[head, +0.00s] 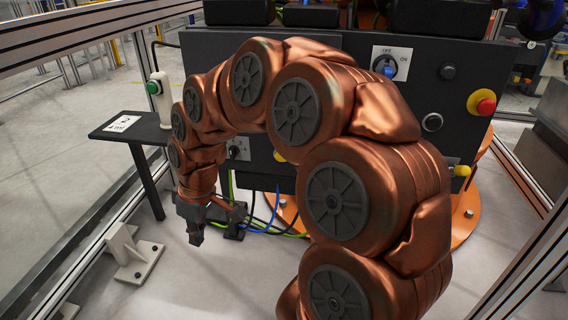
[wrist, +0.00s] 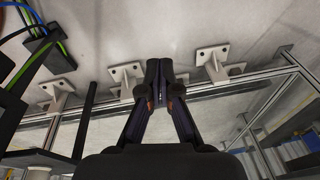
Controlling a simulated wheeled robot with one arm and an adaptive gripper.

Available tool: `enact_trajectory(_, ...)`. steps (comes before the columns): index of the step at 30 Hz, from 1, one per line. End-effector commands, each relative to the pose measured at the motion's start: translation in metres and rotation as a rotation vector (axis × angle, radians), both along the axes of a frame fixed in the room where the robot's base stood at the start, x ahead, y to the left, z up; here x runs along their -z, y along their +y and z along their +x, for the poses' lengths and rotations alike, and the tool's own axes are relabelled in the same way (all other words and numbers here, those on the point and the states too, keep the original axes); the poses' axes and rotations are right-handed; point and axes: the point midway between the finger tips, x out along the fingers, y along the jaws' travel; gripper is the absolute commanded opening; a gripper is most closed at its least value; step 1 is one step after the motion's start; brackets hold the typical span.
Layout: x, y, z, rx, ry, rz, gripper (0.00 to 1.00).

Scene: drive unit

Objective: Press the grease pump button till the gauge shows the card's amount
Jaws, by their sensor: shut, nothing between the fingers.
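The grease pump (head: 160,103) is a pale upright body with a green button (head: 153,87) on its left side. It stands on a small black table (head: 146,131) at the left in the head view. A white card (head: 121,124) with small dark print lies on the table, left of the pump; its print is too small to read. I cannot make out a gauge face. My gripper (head: 196,233) hangs low, right of and below the table, pointing down and apart from the pump. In the wrist view its fingers (wrist: 160,76) are shut and empty above the floor.
A dark control cabinet (head: 455,125) with a rotary switch (head: 386,67) and a red-and-yellow stop button (head: 482,102) stands behind my arm. Cables (head: 268,215) run along the floor near my gripper. Aluminium frame rails (head: 72,248) with pale floor feet (head: 134,256) border the left.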

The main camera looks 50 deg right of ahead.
Motion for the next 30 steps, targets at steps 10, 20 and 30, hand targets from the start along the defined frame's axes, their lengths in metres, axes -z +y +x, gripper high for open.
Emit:
enact_trajectory(10, 0.028, 0.026, -0.099, 0.126, 0.2, -0.107, 0.0)
enact_trajectory(20, 0.067, -0.034, -0.093, 0.118, 0.136, -0.233, 0.0)
enact_trajectory(30, 0.104, -0.12, -0.028, -0.078, -0.077, -0.326, 0.0)
